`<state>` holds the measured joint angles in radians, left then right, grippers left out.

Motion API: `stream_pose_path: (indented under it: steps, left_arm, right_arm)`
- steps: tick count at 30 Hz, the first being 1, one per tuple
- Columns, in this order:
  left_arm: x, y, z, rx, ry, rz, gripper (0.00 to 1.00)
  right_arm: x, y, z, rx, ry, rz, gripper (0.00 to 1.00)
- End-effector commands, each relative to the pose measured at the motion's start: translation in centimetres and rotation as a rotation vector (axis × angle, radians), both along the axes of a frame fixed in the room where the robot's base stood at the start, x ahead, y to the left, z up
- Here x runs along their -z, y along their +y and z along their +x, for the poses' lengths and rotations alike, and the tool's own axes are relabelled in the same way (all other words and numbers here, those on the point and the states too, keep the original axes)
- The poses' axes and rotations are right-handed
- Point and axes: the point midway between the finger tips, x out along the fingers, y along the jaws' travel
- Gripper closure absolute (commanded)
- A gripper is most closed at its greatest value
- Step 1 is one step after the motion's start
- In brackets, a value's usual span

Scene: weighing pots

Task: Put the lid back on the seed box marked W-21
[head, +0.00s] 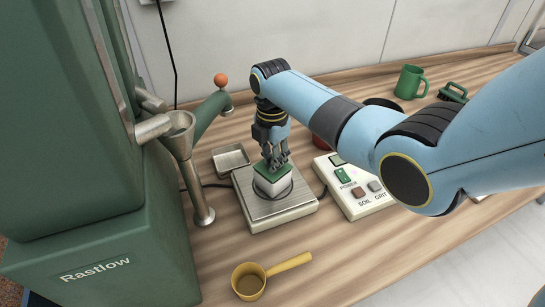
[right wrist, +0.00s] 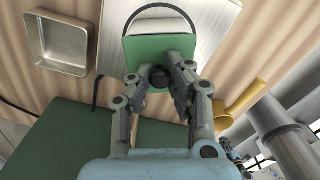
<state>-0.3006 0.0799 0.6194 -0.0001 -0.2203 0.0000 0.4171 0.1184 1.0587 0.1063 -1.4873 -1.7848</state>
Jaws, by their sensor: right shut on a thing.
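My right gripper (head: 274,161) points down from above and is shut on the lid. My left gripper is not in view.
A control box with buttons (head: 352,203) is right of the scale, a metal tray (head: 230,158) behind left. A yellow scoop (head: 249,281) lies in front. A green machine (head: 100,240) with a funnel (head: 177,140) fills the left. A green mug (head: 409,82) and brush (head: 453,92) are back right.

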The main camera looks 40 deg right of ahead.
Motion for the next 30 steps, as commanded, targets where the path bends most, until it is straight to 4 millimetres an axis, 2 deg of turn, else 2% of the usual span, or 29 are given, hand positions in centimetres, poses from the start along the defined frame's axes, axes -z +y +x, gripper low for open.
stream_pose_path:
  steps: [30]
  left_arm:
    - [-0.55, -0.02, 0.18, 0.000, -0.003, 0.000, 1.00]
  right_arm:
    - [0.03, 0.01, 0.01, 0.000, 0.000, 0.000, 1.00]
